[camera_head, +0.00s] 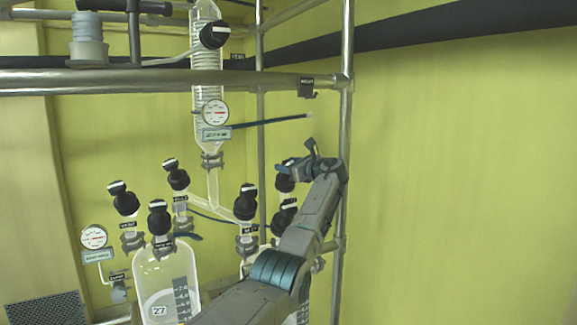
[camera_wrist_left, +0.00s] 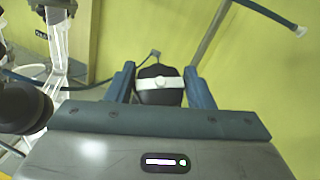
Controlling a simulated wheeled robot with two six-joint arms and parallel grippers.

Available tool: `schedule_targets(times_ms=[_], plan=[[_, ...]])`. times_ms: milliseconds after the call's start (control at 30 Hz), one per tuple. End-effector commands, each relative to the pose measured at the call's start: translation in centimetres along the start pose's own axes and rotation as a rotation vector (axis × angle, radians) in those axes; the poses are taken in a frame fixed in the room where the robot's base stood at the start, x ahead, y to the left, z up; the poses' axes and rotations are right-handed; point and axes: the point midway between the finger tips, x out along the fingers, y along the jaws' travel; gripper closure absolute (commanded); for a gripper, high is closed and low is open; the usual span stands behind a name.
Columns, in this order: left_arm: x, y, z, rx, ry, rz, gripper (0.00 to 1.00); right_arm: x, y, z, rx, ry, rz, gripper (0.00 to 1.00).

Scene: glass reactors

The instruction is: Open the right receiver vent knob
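My left gripper (camera_head: 297,162) reaches up from the bottom of the head view to a black knob (camera_head: 286,183) with a white bar. That knob, at the upper right of the knob group, is partly covered by the gripper. In the left wrist view, a black knob (camera_wrist_left: 160,92) with a white bar across it sits between the two blue fingers of the left gripper (camera_wrist_left: 160,72). The fingers stand apart on either side of it. I see no clear squeeze, and contact is hard to judge. My arm hides most of the right receiver. My right gripper is not in view.
Other black knobs, such as one left of the gripper (camera_head: 245,203), stand close by. A glass receiver (camera_head: 165,280) is at lower left. A metal frame post (camera_head: 345,130) rises just right of the gripper. The wall at right is clear.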

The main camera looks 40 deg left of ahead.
Motion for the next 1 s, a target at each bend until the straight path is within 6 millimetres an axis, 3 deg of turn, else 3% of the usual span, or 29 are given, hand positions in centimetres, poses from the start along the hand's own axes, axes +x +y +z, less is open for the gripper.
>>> schedule_targets(times_ms=[100, 433, 767, 1000], plan=[[0.0, 0.0, 0.0, 0.0, 0.0, 0.0, 0.33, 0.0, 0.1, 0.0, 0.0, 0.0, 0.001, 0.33], [0.0, -0.1, 0.2, -0.001, 0.0, 0.0, 0.33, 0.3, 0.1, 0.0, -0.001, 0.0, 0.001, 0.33], [-0.2, -0.8, 3.1, -0.003, 0.0, -0.001, 0.33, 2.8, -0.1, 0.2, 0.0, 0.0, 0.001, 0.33], [-1.5, 0.3, 3.4, -0.002, -0.003, 0.0, 0.33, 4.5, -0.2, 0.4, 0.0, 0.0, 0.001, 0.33]])
